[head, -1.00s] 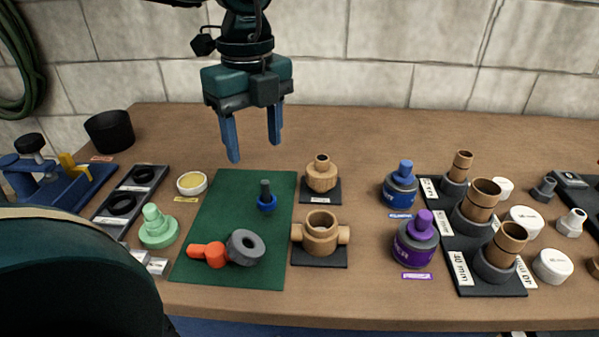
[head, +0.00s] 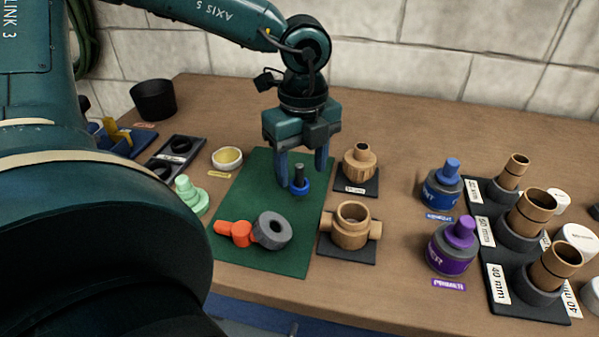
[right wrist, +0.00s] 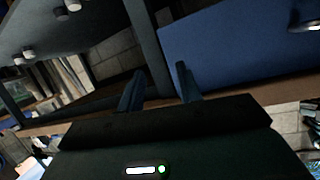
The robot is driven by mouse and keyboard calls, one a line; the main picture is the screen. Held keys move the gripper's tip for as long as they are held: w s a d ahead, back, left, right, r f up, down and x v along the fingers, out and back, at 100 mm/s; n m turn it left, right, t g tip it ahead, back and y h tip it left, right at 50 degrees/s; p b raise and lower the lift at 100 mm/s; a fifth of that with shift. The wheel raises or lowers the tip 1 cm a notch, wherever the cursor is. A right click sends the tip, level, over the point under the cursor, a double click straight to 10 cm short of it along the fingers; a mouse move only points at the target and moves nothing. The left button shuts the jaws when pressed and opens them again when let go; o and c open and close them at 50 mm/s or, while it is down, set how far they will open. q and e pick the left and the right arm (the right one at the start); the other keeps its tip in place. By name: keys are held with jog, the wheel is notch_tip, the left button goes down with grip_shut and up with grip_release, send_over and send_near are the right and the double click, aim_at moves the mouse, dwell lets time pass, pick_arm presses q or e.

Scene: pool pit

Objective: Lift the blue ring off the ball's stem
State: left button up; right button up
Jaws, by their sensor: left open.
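The blue ring (head: 300,188) sits low around a short dark upright stem (head: 299,173) on the green mat. I cannot make out a separate ball beneath it. My left gripper (head: 302,183) points down at the stem, open, one finger on each side of the stem and ring in the head view. A gap shows on both sides, and I see no contact. My right gripper (right wrist: 160,82) shows in the right wrist view with its two blue fingers apart and nothing between them. It is away from the ring, near a blue panel.
Wooden-coloured fittings (head: 351,226) (head: 360,162) stand close on the right. A yellow-filled dish (head: 227,158) is left. Blue (head: 442,188) and purple (head: 452,247) bottles stand further right.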

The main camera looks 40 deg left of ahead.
pick_arm(q)
jog(key=shift+s+f, duration=0.1)
jog(key=shift+f, duration=1.4)
jog(key=shift+c, duration=0.4)
jog(key=c, duration=1)
jog(key=shift+r, duration=0.15)
